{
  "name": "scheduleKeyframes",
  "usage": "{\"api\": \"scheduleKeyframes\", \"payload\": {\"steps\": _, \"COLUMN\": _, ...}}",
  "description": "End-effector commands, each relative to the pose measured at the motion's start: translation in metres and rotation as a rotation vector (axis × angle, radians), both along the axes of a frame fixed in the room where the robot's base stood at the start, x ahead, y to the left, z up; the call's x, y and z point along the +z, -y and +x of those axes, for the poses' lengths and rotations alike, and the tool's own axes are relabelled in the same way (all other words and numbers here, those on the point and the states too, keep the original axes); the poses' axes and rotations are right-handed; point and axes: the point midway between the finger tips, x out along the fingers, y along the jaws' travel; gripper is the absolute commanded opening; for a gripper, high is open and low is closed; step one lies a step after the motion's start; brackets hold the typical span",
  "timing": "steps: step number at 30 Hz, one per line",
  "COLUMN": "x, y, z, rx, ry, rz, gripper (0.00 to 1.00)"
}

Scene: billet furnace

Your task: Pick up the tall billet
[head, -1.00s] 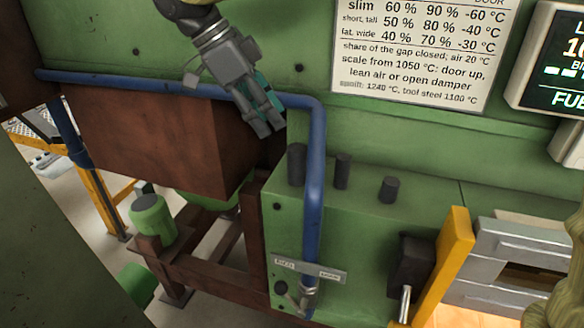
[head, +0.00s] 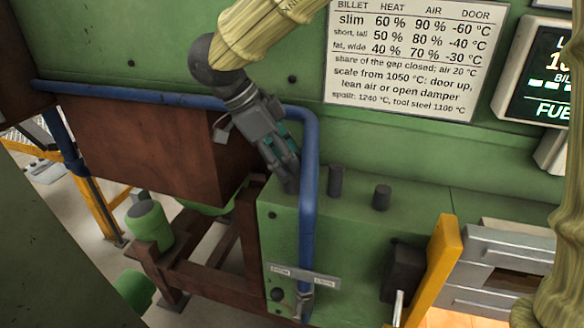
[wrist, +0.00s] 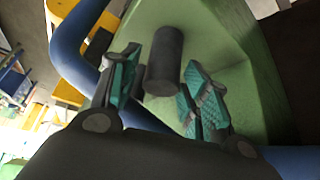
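Dark cylindrical billets stand upright on the green ledge. The leftmost one, which looked the tallest in the earlier frame, is now mostly hidden behind my gripper (head: 282,163) in the head view. In the wrist view this tall billet (wrist: 164,62) stands between the two teal-padded fingers of my gripper, with small gaps showing on both sides. My gripper is open around its upper part and points down at a tilt. A middle billet (head: 336,182) and a shorter, wider one (head: 381,197) stand to the right.
A blue pipe (head: 309,200) bends down the front of the green ledge (head: 350,240), close beside my gripper. A rusty brown box (head: 150,145) is to the left. A yellow post (head: 436,265) and a grey metal door (head: 500,255) are at right. A chart (head: 410,55) hangs behind.

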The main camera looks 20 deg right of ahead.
Motion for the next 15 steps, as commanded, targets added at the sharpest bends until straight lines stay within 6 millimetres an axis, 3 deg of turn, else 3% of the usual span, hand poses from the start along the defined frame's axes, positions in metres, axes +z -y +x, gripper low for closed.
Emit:
{"api": "scheduleKeyframes", "payload": {"steps": 6, "x": -0.017, "y": 0.011, "z": -0.002, "rx": 0.0, "ry": -0.003, "rz": -0.002, "gripper": 0.46}}
{"api": "scheduleKeyframes", "payload": {"steps": 14, "x": -0.02, "y": 0.012, "z": -0.002, "rx": 0.0, "ry": 0.0, "rz": 0.001, "gripper": 0.46}}
{"api": "scheduleKeyframes", "payload": {"steps": 15, "x": -0.02, "y": 0.012, "z": -0.002, "rx": 0.0, "ry": 0.0, "rz": 0.001, "gripper": 0.41}}
